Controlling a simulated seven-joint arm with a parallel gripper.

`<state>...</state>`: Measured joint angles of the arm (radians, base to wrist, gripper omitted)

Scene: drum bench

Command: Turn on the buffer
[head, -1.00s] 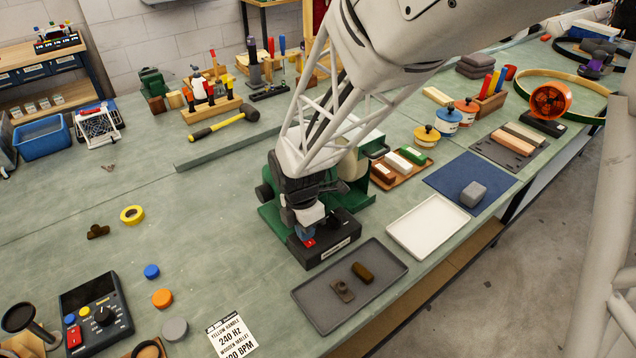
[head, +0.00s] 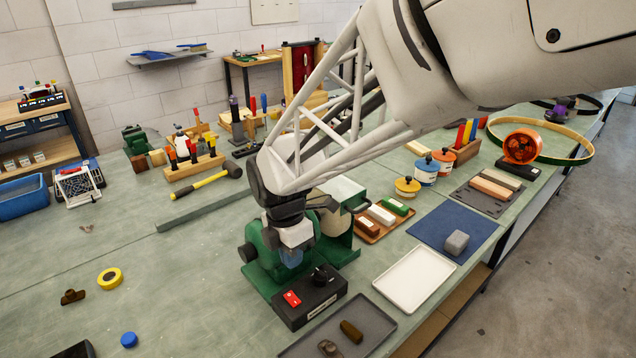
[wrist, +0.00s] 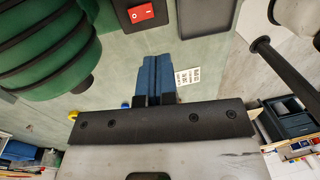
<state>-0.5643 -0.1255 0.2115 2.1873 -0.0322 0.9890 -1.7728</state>
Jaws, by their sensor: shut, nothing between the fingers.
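The buffer (head: 262,268) is a green machine on the bench, partly hidden by my arm. In front of it is a black control box (head: 318,300) with a black knob (head: 322,275) and a red rocker switch (head: 291,299). The switch also shows at the top of the wrist view (wrist: 141,12), with white O and I marks; I cannot tell which side is pressed. My gripper (head: 291,257) has blue fingers shut together and empty. It is above and behind the switch, apart from it. Its fingers show in the wrist view (wrist: 158,75), beside the ribbed green housing (wrist: 45,45).
A grey tray (head: 375,316) with small brown pieces lies in front of the box, a white tray (head: 415,277) to its right. A wooden tray (head: 370,232) of coloured bars stands right of the buffer. The bench on the left is mostly clear around a yellow ring (head: 110,279).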

